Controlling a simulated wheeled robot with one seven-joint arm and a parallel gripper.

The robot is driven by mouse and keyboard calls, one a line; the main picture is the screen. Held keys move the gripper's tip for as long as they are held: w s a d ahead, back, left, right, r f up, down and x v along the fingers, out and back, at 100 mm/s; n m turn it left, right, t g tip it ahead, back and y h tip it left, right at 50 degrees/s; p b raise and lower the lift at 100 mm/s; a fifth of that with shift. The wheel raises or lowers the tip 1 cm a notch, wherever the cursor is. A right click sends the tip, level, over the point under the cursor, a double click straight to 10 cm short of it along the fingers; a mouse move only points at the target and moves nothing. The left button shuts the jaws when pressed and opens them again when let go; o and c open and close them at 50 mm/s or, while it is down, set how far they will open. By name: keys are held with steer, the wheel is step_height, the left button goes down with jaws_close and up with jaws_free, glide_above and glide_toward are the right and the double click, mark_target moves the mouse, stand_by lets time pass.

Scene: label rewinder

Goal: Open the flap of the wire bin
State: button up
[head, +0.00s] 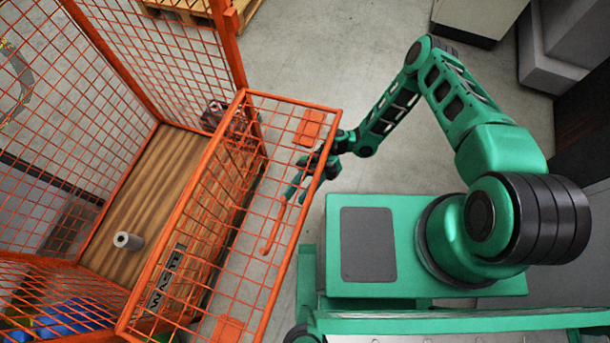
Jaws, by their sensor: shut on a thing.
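The orange wire bin (157,118) stands at the left, with mesh walls and a wooden floor. Its mesh flap (322,150) leans out from the bin's right side, between the bin and my base. An orange bar handle (271,236) shows at the flap. My gripper (295,192) is at the upper end of this handle, seen through the mesh, and is shut on it. The mesh partly hides the fingers and their exact contact.
A grey roll (128,241) is on the bin's wooden floor. A lettered plate (165,278) is on the bin's near side. A wooden pallet (190,8) lies at the top. Grey floor is clear beyond the flap. Grey cabinets (478,15) stand at the upper right.

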steer(key=a+v, duration=0.1)
steer(key=v, duration=1)
steer(key=shift+w+d+f, duration=0.15)
steer(key=shift+w+f, duration=0.3)
steer(key=shift+w, duration=0.05)
stand_by(0.5)
steer(key=shift+s, duration=0.1)
stand_by(0.4)
